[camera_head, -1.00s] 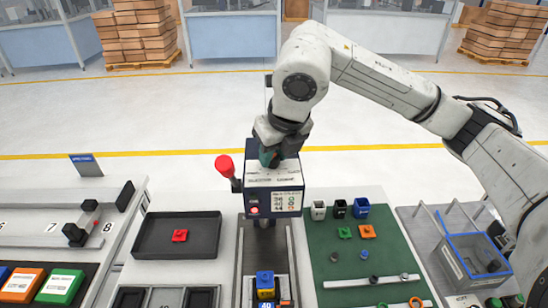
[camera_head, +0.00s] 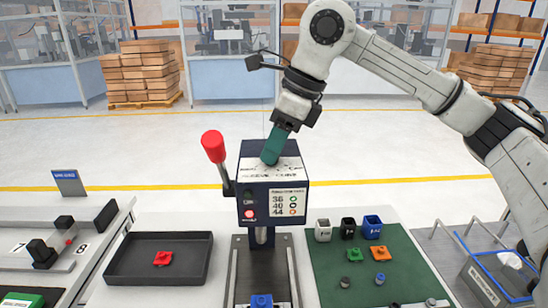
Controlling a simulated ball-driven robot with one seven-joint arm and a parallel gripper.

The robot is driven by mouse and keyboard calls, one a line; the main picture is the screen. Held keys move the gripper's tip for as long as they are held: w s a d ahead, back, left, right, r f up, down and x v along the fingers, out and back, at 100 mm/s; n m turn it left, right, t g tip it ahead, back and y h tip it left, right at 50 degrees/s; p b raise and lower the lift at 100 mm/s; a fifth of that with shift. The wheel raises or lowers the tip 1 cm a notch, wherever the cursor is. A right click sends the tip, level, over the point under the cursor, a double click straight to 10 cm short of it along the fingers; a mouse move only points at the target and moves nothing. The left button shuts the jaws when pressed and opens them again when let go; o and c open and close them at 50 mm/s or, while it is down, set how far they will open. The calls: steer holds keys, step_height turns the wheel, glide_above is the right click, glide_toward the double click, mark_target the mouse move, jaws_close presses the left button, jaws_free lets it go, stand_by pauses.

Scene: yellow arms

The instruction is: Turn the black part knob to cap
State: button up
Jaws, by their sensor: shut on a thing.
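A dark blue press machine (camera_head: 258,205) stands at the middle of the bench. Its white top plate (camera_head: 290,170) carries dark markings in an arc, too small to read. My gripper (camera_head: 268,158) reaches down at a tilt onto this top plate, its teal fingers shut on the knob there. The knob itself is hidden by the fingers, so its pointing direction cannot be told. The front panel (camera_head: 287,204) lists 36, 40 and 44 beside coloured rings. A red-ended lever (camera_head: 213,146) stands up on the machine's left side.
A black tray (camera_head: 125,262) with a red part (camera_head: 163,258) lies left of the press. A blue part (camera_head: 261,301) sits on the track in front. A green mat (camera_head: 335,285) with small parts and three small bins lies right. A blue-rimmed crate (camera_head: 490,280) stands far right.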

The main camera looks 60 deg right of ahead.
steer(key=n+y+b, duration=0.1)
steer(key=n, duration=0.2)
steer(key=shift+w+n+g, duration=0.1)
steer(key=shift+n+g, duration=0.2)
steer(key=shift+g, duration=0.1)
steer(key=shift+d+n+g+y, duration=0.1)
steer(key=shift+n+g+y, duration=0.4)
steer(key=shift+n, duration=1.1)
steer(key=o, duration=1)
steer(key=shift+o, duration=0.2)
steer(key=v, duration=1.1)
steer(key=shift+w, duration=0.15)
